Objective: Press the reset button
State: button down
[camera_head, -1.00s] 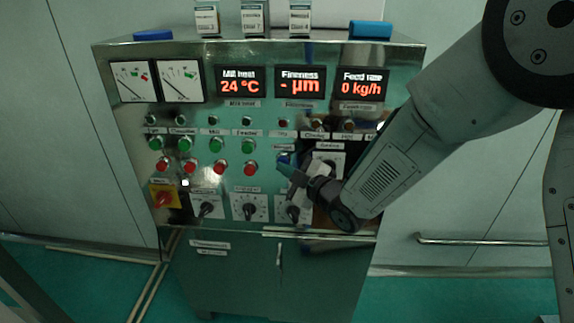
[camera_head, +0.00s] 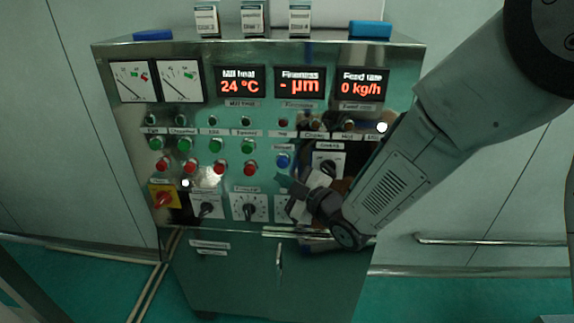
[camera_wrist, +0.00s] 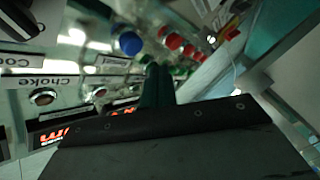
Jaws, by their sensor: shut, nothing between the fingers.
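A blue button (camera_head: 283,160), likely the reset button, sits on the panel to the right of the red buttons; its label is too small to read. It also shows in the wrist view (camera_wrist: 130,43), left of and above the fingertips. My gripper (camera_head: 281,180) is just below the blue button in the head view. Its fingers are shut and empty, and they also show in the wrist view (camera_wrist: 158,72). The fingertips look apart from the button; their exact distance from the panel cannot be told.
The steel cabinet (camera_head: 225,270) carries green buttons (camera_head: 215,145), red buttons (camera_head: 250,168), rotary knobs (camera_head: 249,210) and a red-yellow main switch (camera_head: 163,198). The displays (camera_head: 240,83) read 24 °C, - µm and 0 kg/h. My arm covers the panel's lower right.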

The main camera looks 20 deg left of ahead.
jog(key=s, duration=0.2)
jog(key=shift+s+d, duration=0.3)
jog(key=shift+d, duration=0.05)
dwell(0.5)
jog(key=shift+s, duration=0.1)
dwell(0.9)
